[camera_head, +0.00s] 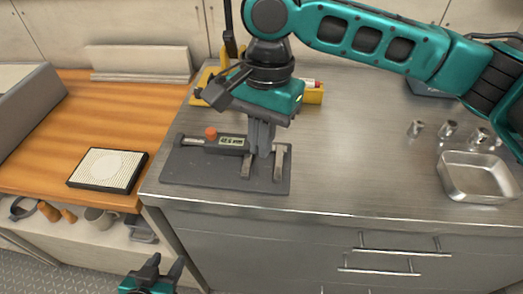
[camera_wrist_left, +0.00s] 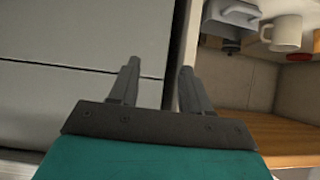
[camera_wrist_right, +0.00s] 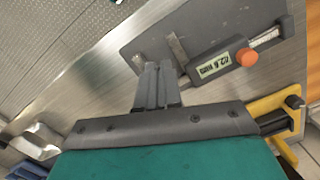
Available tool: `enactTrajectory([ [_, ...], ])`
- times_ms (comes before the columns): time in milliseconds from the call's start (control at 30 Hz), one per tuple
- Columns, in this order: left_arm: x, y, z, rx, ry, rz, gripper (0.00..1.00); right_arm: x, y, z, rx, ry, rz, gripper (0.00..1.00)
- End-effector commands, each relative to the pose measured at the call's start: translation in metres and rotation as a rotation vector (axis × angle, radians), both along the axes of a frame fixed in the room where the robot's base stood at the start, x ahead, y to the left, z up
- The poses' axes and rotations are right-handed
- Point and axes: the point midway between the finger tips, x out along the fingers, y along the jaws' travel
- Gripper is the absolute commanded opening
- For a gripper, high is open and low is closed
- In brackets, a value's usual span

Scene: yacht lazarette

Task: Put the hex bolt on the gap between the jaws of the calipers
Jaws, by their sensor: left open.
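The digital calipers (camera_head: 222,141) lie on a dark grey plate (camera_head: 205,172) on the steel counter, with an orange knob and a small display. Their jaws point toward the counter's front edge, and one jaw (camera_head: 280,162) shows right of my fingers. My right gripper (camera_head: 262,152) points down at the jaws, its fingers together. In the right wrist view, the fingertips (camera_wrist_right: 158,66) are beside a jaw (camera_wrist_right: 178,48) of the calipers (camera_wrist_right: 222,62). I cannot make out the hex bolt; the fingers may hide it. My left gripper (camera_head: 166,264) is open and empty, low in front of the counter.
A steel tray (camera_head: 478,178) and several small metal pieces (camera_head: 448,129) stand on the right of the counter. A yellow holder (camera_head: 312,93) is behind my right gripper. A framed pad (camera_head: 107,169) lies on the wooden top at left. The counter's middle is clear.

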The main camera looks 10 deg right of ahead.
Motion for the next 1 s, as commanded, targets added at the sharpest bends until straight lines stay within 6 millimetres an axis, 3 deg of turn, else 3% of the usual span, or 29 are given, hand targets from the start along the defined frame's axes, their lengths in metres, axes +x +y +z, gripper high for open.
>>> enactTrajectory([
  [100, 0.000, -0.002, -0.004, -0.004, 0.001, -0.003, 0.48, 0.000, -0.001, -0.022, -0.001, 0.003, -0.001, 0.00],
  [200, 0.000, -0.004, -0.003, -0.008, 0.001, -0.006, 0.48, 0.000, -0.001, -0.030, -0.002, 0.001, 0.000, 0.00],
  [600, 0.007, -0.004, 0.009, -0.008, -0.021, -0.005, 0.48, 0.000, 0.000, -0.033, 0.000, 0.003, 0.000, 0.00],
  [933, 0.003, 0.004, 0.003, 0.007, -0.006, 0.006, 0.48, 0.000, 0.000, -0.042, 0.000, 0.001, 0.000, 0.00],
  [1000, 0.002, 0.004, 0.003, 0.007, -0.006, 0.006, 0.48, 0.000, 0.000, -0.042, 0.000, 0.001, 0.000, 0.11],
])
